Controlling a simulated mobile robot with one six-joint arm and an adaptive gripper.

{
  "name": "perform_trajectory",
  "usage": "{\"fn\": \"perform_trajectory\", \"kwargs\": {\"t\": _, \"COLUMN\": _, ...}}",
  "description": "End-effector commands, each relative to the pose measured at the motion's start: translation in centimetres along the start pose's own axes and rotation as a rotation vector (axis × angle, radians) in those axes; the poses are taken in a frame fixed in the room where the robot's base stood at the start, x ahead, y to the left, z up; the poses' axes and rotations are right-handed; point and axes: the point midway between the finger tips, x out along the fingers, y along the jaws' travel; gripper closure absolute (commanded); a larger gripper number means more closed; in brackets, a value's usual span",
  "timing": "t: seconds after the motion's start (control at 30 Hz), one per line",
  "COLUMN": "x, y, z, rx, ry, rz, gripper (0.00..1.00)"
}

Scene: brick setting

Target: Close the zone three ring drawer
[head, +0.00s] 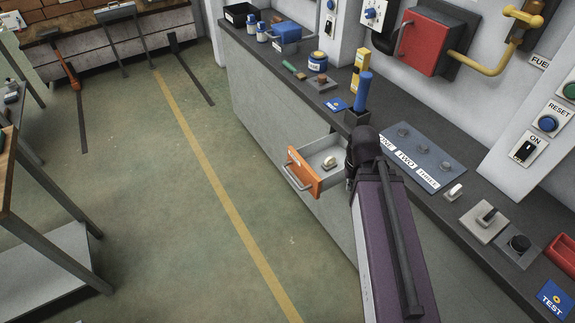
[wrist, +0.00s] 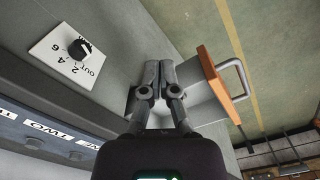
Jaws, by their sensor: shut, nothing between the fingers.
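The drawer (head: 303,178) with an orange front and a metal handle stands pulled out of the grey counter's front in the head view. A small pale object (head: 329,162) lies inside it. The drawer's orange front (wrist: 210,74) and handle (wrist: 239,80) also show in the wrist view, right of my gripper (wrist: 159,72). My gripper's fingers are together and empty, over or beside the drawer box between the counter face and the orange front; contact cannot be told. In the head view my arm hides the fingers and part of the drawer's right side.
A numbered dial (wrist: 78,52) sits on a grey face in the wrist view. The ONE TWO THREE panel (head: 421,151), a blue-handled tool (head: 362,91) and several switches stand on the counter top (head: 330,95). Floor left of the drawer (head: 235,170) is clear.

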Motion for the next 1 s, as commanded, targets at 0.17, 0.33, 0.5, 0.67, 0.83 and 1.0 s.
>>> {"fn": "perform_trajectory", "kwargs": {"t": 0.17, "x": 0.0, "y": 0.0, "z": 0.0, "rx": -0.001, "ry": 0.0, "rz": 0.0, "gripper": 1.0}}
{"fn": "perform_trajectory", "kwargs": {"t": 0.33, "x": 0.3, "y": -0.3, "z": -0.4, "rx": -0.035, "ry": 0.0, "rz": 0.012, "gripper": 1.0}}
{"fn": "perform_trajectory", "kwargs": {"t": 0.5, "x": 1.1, "y": -1.2, "z": -1.6, "rx": -0.163, "ry": -0.001, "rz": 0.06, "gripper": 1.0}}
{"fn": "perform_trajectory", "kwargs": {"t": 0.67, "x": 2.2, "y": -3.2, "z": -3.6, "rx": -0.396, "ry": -0.011, "rz": 0.146, "gripper": 1.0}}
{"fn": "perform_trajectory", "kwargs": {"t": 0.83, "x": 3.4, "y": -6.2, "z": -6.1, "rx": -0.718, "ry": -0.041, "rz": 0.267, "gripper": 1.0}}
{"fn": "perform_trajectory", "kwargs": {"t": 1.0, "x": 4.2, "y": -9.7, "z": -8.4, "rx": -1.038, "ry": -0.091, "rz": 0.391, "gripper": 1.0}}
